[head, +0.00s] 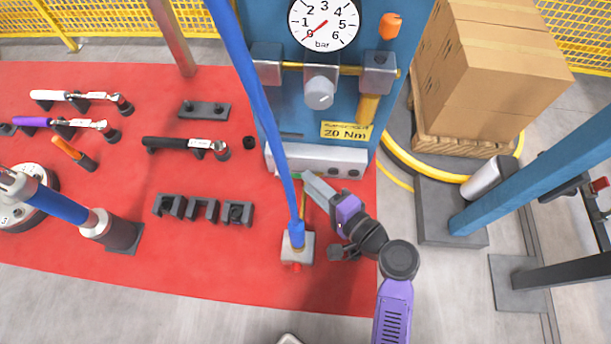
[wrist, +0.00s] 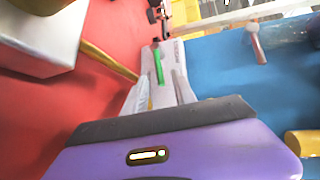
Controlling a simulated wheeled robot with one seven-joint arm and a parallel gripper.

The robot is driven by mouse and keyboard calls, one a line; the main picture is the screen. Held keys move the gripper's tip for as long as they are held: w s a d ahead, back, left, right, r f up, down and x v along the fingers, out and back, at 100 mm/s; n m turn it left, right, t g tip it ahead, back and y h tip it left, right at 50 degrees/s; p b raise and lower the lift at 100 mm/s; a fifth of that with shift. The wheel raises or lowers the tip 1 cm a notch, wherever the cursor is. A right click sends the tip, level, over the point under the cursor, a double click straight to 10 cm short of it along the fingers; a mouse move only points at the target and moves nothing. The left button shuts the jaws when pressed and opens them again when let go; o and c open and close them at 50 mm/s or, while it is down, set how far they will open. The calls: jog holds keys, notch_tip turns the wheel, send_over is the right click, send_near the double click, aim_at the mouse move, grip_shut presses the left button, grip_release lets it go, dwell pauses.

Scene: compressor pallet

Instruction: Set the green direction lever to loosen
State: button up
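In the head view only a small bit of green (head: 297,175) shows beside my gripper, at the lower edge of the pale block (head: 318,155) at the foot of the blue panel. The lever lies just beyond the fingertips, about in line with the gap. My gripper (head: 309,180) hides part of the lever area in the head view.
A blue hose or pole (head: 262,100) runs down close left of my gripper to a grey block (head: 297,246). A brass rod (wrist: 108,62) passes left of the fingers. Several torque tools, including a black one (head: 178,144), lie on the red mat (head: 90,225). Boxes (head: 485,70) stand right.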

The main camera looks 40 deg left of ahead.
jog(key=shift+x, duration=1.45)
jog(key=shift+c, duration=0.3)
grip_shut()
